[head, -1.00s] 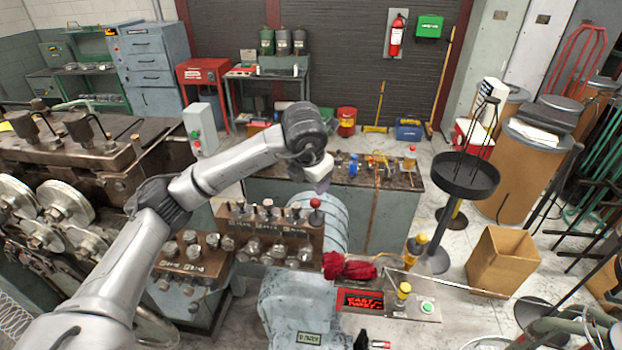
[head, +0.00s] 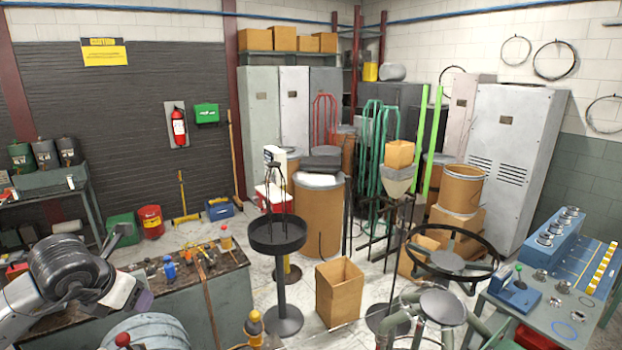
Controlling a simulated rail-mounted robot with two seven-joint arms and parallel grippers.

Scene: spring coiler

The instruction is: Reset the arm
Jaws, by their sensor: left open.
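My left arm comes in at the lower left of the head view, with its dark wrist joint over the workbench's near left part. My left gripper (head: 138,299) is at the end of it, small and turned partly away. It is open, and I see nothing held in it. The rounded light-blue housing of the coiler (head: 150,334) shows just below the gripper, with a red knob (head: 122,340) at its left. My right gripper is not in view.
The workbench (head: 228,288) carries small tools and bottles. A black round stand (head: 278,240) and an open cardboard box (head: 339,290) stand to its right. Some bare floor shows around the box.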

